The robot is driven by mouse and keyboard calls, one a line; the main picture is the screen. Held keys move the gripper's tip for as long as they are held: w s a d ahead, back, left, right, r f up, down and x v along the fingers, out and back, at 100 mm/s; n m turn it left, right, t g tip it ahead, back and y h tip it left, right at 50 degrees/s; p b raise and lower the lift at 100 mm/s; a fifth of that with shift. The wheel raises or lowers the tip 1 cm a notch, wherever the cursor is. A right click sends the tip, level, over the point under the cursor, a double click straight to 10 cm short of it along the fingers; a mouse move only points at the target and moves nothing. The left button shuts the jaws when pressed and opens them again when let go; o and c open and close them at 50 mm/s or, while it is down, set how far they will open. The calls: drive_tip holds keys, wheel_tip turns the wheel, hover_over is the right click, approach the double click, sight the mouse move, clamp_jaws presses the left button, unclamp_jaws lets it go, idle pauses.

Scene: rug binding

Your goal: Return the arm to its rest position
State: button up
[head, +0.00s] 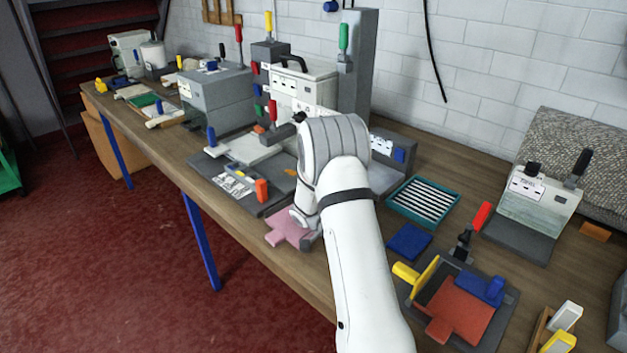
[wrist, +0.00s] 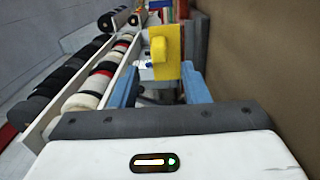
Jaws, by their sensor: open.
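My white arm reaches from the bottom of the head view up over the workbench (head: 165,140). It bends at a grey joint, and its far end comes down by a pink flat piece (head: 287,232). My gripper (wrist: 158,76) shows in the wrist view as two blue fingers spread apart, so it is open. A yellow block (wrist: 166,48) shows in line with the gap between the fingers. I cannot tell how far beyond them it stands, and no grip on it shows. In the head view my arm hides the fingers.
A teal tray with slats (head: 423,201), a blue pad (head: 409,241) and a fixture with a red-orange piece (head: 462,308) lie right of my arm. A tall grey column (head: 358,65) and toggle clamps stand behind it. Racks of rolls (wrist: 97,88) line the wrist view's left.

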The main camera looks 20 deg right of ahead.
drive_tip(key=s+a+r+n+t+y, duration=0.4)
drive_tip(key=s+a+n+t, duration=0.1)
drive_tip(key=t, duration=0.4)
drive_tip(key=s+a+r+n+t+y, duration=0.4)
drive_tip(key=a+n+t, duration=0.3)
drive_tip(key=a+t, duration=0.2)
drive_tip(key=shift+s+a+r+n+t, duration=0.3)
drive_tip(key=shift+s+a+r+t, duration=0.1)
drive_tip(key=shift+s+a+r, duration=0.3)
drive_tip(key=shift+w+d, duration=0.1)
drive_tip(key=shift+w, duration=0.05)
drive_tip(key=shift+c, duration=0.6)
